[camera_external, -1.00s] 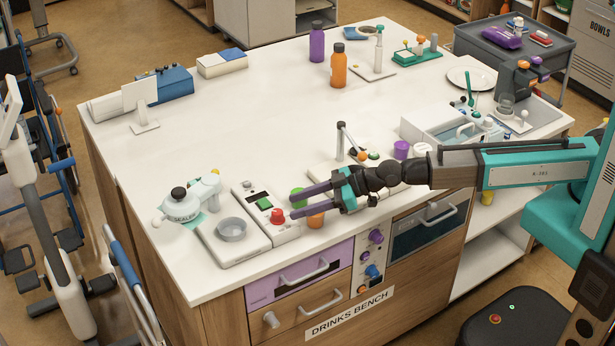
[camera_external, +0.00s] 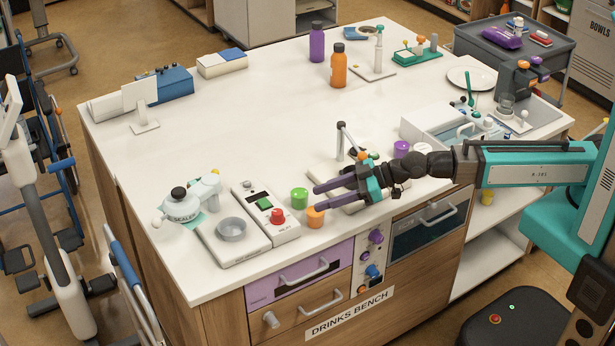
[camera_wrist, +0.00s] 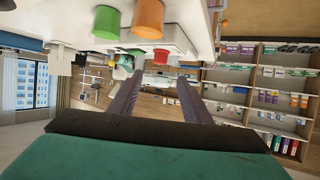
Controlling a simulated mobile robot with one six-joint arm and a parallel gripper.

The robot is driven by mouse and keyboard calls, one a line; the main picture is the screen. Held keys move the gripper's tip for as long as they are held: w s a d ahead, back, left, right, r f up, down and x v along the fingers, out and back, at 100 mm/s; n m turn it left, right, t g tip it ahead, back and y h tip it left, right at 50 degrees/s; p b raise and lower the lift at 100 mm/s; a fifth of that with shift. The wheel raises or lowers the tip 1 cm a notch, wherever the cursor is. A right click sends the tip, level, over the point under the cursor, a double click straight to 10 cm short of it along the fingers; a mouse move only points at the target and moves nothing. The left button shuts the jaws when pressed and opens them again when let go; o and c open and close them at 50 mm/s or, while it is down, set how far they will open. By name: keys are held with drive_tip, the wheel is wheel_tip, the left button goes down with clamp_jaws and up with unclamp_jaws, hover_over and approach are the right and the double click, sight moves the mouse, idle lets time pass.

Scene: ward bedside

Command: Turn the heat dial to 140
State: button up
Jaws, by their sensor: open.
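A front panel (camera_external: 361,262) on the drinks bench carries small knobs: purple knobs (camera_external: 375,236) at the top, a blue knob (camera_external: 372,271) lower and an orange one (camera_external: 362,289) at the bottom. My gripper (camera_external: 316,198) is open and empty. It points left above the bench's front edge, up and left of the panel. Its two fingers also show in the wrist view (camera_wrist: 155,98), apart with nothing between them.
A green pot (camera_external: 299,197) and an orange pot (camera_external: 317,217) stand close to my fingertips. A control box (camera_external: 265,207) with a red button and a scale-like plate with a grey bowl (camera_external: 232,229) lie left. The bench middle (camera_external: 240,130) is clear.

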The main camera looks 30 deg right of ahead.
sight(280, 212)
drive_tip(key=shift+a, duration=0.1)
drive_tip(key=shift+m+h, duration=0.4)
drive_tip(key=shift+h, duration=0.3)
drive_tip(key=s+a+f+b, duration=0.2)
drive_tip(key=f, duration=0.1)
drive_tip(key=shift+s+a+b, duration=0.25)
drive_tip(key=shift+a+b, duration=0.05)
drive_tip(key=shift+b, duration=0.1)
drive_tip(key=shift+s+a+f+m+t+h+b, duration=0.25)
drive_tip(key=shift+s+a+m+t+h+b, duration=0.35)
drive_tip(key=shift+b, duration=0.3)
drive_tip(key=r+m+t+b, duration=0.1)
drive_tip(key=r+m+t+h+b, duration=0.1)
drive_tip(key=s+r+m+t+h+b, duration=0.1)
drive_tip(key=m, duration=0.1)
drive_tip(key=shift+a+r+t, duration=0.35)
drive_tip(key=shift+t, duration=0.05)
drive_tip(key=shift+p+x, duration=1.25)
drive_tip(key=shift+x, duration=5.7)
drive_tip(key=shift+d+f, duration=0.1)
